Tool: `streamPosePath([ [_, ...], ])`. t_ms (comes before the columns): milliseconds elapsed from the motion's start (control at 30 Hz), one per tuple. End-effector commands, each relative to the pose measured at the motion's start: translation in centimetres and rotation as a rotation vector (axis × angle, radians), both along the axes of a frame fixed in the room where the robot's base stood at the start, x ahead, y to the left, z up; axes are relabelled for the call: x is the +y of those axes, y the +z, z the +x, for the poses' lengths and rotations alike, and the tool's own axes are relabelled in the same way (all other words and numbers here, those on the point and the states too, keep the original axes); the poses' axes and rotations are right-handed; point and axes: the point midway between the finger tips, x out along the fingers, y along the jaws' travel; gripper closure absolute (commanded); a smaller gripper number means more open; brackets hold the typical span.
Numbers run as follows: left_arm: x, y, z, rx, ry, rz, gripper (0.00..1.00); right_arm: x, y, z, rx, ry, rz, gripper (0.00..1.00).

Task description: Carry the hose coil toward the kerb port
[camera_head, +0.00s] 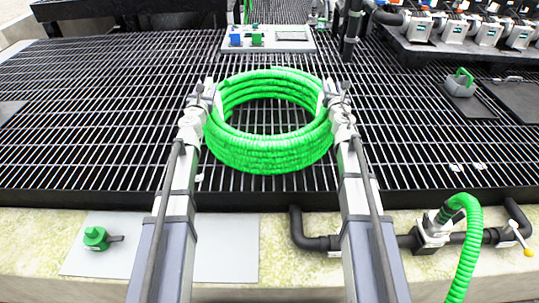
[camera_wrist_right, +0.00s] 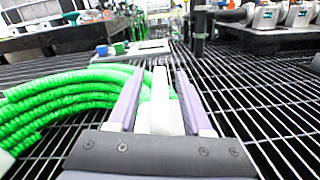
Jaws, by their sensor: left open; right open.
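The green hose coil (camera_head: 268,153) appears to lie flat on the black grating in the middle of the head view. My left gripper (camera_head: 208,96) is open at the coil's left side. My right gripper (camera_head: 331,97) is open at its right side. In the right wrist view, the right gripper's fingers (camera_wrist_right: 158,98) stand either side of an upright white tab (camera_wrist_right: 160,90) beside the coil (camera_wrist_right: 65,95); contact cannot be told. A pipe fitting (camera_head: 434,230), apparently the kerb port, sits on the pale kerb at lower right, with a green hose (camera_head: 468,250) on it.
Grey plate (camera_head: 220,250) with a green-capped fitting (camera_head: 96,238) lies on the kerb at left. Black pipe (camera_head: 312,242) runs along the kerb. A panel with blue and green blocks (camera_head: 290,36) is behind the coil. A grey green-handled block (camera_head: 460,84) stands right. Grating left is mostly clear.

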Motion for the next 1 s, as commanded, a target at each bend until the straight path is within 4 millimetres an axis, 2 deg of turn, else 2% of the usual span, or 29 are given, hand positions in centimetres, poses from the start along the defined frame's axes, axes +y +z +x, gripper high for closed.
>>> streamPosePath([
  [400,0.2,0.0,-8.1,0.0,0.0,0.0,0.5,0.0,0.0,0.0,0.0,0.0,0.0,0.5],
  [533,0.2,0.0,-10.2,0.0,0.0,0.0,0.5,0.0,0.0,0.0,0.0,0.0,0.0,0.5],
  [633,0.3,0.0,-10.9,0.0,0.0,0.0,0.5,0.0,0.0,0.0,0.0,0.0,0.0,0.5],
  [833,0.3,0.0,-10.9,0.0,0.0,0.0,0.5,0.0,0.0,-0.1,0.0,0.0,0.0,0.5],
  [1000,0.3,0.0,-10.9,0.0,0.0,0.0,0.5,0.0,0.0,-1.3,0.0,0.0,0.0,0.5],
])
